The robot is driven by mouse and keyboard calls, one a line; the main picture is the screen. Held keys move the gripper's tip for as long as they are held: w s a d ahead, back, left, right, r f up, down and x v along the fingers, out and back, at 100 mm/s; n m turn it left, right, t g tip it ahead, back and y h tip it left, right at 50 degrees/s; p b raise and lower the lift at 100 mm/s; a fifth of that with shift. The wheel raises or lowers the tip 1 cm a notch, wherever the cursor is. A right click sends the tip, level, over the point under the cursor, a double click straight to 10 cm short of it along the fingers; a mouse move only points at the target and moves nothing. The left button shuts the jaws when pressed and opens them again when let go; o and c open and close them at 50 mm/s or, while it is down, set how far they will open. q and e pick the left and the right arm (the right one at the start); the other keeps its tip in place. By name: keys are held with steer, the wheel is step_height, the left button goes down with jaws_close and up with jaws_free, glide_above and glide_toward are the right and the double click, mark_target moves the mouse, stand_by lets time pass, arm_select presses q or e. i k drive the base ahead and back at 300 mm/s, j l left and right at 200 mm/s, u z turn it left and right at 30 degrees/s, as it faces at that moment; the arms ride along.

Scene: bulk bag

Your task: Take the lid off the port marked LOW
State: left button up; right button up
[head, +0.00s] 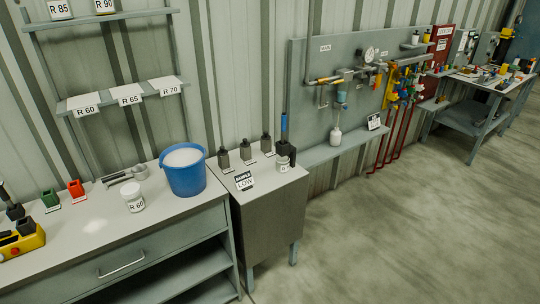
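A placard reading SAMPLE LOW (245,181) stands at the front left edge of a grey cabinet (268,222) in the middle of the head view. Behind it, three dark bottle-shaped pieces (245,150) stand in a row along the back of the cabinet top. A dark cup-like piece with a pale label (284,158) stands at the right, with a blue upright handle (283,124) above it. I cannot tell which of these is the port marked LOW, or make out its lid. Neither of my grippers shows in this view.
A bench (92,228) left of the cabinet holds a blue bucket of white material (182,174), a white R 60 jar (133,197), a metal scoop and a yellow box with a red button (22,242). A piped wall panel (345,60) is right. Floor in front is clear.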

mark_target(265, 137)
steer(key=u, duration=0.25)
steer(key=i+l+u, duration=0.25)
steer(key=u, duration=0.2)
steer(key=i+l+u, duration=0.2)
steer(key=l+u, duration=0.25)
steer(key=i+l+u, duration=0.1)
steer(key=l, duration=0.25)
steer(key=i+l+u, duration=0.1)
steer(key=l, duration=0.2)
steer(key=i+l+u, duration=0.1)
steer(key=l, duration=0.25)
